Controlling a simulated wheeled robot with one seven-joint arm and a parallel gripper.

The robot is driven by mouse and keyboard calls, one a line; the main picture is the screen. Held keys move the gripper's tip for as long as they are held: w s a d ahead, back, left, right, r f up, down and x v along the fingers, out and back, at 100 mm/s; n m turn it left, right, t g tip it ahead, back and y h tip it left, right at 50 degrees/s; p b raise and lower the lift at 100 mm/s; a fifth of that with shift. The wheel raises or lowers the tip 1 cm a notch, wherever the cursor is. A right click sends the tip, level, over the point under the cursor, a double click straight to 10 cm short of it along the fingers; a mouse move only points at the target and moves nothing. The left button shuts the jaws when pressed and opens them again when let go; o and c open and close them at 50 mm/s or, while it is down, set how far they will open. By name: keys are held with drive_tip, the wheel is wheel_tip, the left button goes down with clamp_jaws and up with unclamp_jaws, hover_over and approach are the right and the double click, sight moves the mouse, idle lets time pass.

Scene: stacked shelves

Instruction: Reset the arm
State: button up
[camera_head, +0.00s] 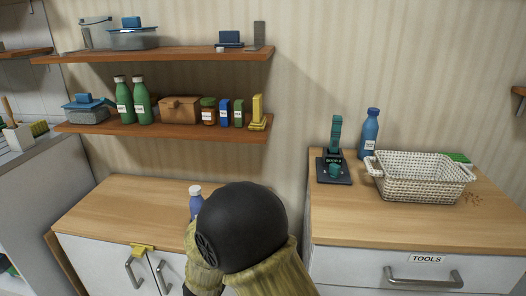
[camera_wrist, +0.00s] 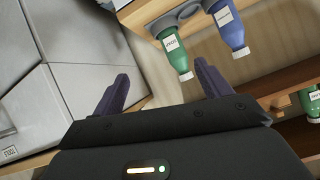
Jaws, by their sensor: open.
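My gripper (camera_wrist: 160,85) shows in the wrist view with its two dark fingers spread wide apart. Nothing is held between them. A green bottle (camera_wrist: 175,55) and a blue bottle (camera_wrist: 231,32) appear upside down beyond the fingers, apart from them. In the head view my black and tan arm rises at the bottom middle, in front of the left wooden counter (camera_head: 110,208). My gripper's fingers are hidden there. A blue bottle (camera_head: 195,203) on that counter is partly covered by my arm.
Two wall shelves (camera_head: 150,53) (camera_head: 165,130) hold bottles, boxes and jars. The right counter (camera_head: 345,220) carries a white basket (camera_head: 420,190), a blue bottle (camera_head: 369,135) and a dark-based device (camera_head: 334,170). A drawer (camera_head: 425,272) is labelled TOOLS. The left part of the left counter is clear.

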drive_tip(key=s+d+r+n+g+y, duration=0.1)
drive_tip(key=d+g, duration=0.1)
drive_tip(key=d, duration=0.3)
drive_tip(key=s+d+r+n+g+y, duration=0.1)
drive_tip(key=s+d+r+g+y, duration=0.1)
drive_tip(key=d, duration=0.4)
drive_tip(key=s+d+n+g+h, duration=0.2)
drive_tip(key=s+d+g, duration=0.3)
drive_tip(key=s+d, duration=0.9)
wheel_tip(320, 180, up, 24)
drive_tip(key=p, duration=2.3)
drive_tip(key=shift+s+d+p, duration=0.2)
drive_tip(key=shift+p, duration=0.1)
